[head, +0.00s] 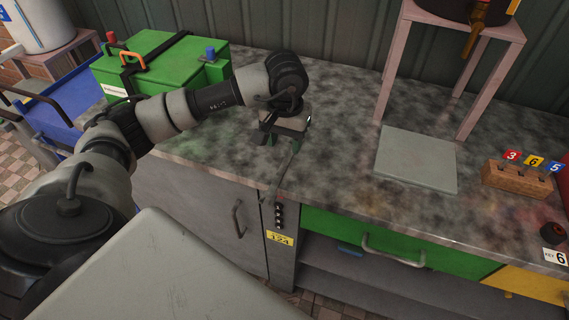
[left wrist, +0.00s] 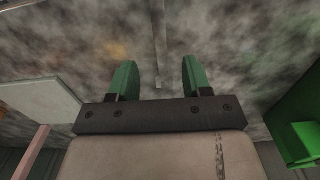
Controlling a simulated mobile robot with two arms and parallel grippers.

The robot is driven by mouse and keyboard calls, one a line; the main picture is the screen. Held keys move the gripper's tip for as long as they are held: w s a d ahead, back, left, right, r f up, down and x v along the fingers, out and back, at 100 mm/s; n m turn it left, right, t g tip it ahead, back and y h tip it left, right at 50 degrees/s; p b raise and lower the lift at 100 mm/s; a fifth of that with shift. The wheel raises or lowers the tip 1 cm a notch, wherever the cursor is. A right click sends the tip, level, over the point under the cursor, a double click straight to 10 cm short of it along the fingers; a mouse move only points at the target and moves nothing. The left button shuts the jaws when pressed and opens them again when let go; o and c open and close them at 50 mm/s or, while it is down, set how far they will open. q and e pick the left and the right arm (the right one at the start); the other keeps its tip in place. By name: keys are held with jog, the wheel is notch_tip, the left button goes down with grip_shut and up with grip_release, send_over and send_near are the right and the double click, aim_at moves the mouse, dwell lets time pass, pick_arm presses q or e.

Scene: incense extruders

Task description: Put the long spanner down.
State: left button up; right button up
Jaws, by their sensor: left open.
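The long spanner (head: 284,172) is a thin grey bar on the mottled countertop, running toward the front edge; its near end seems to reach that edge. In the left wrist view the spanner (left wrist: 159,45) runs from the top of the picture down between the fingers, with a gap on both sides. My left gripper (head: 282,140) is above the spanner's far end, pointing down. Its green fingers are open and hold nothing, as the left wrist view (left wrist: 158,72) shows. The gripper hides part of the spanner. My right gripper is not in view.
A green box (head: 160,72) stands left of my gripper. A pale square plate (head: 416,159) lies to the right beneath a pink stand (head: 483,75). A wooden block with numbered tags (head: 517,178) is farther right. The countertop between gripper and plate is clear.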

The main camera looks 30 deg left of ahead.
aim_at(285, 164)
pick_arm(q)
jog(key=shift+f, duration=0.5)
jog(key=shift+w+f, duration=0.15)
jog(key=shift+f, duration=0.15)
jog(key=f+p, duration=0.1)
jog(key=f, duration=0.3)
jog(key=shift+s+f, duration=0.2)
jog(key=shift+f, duration=0.25)
jog(key=shift+c, duration=0.3)
grip_shut()
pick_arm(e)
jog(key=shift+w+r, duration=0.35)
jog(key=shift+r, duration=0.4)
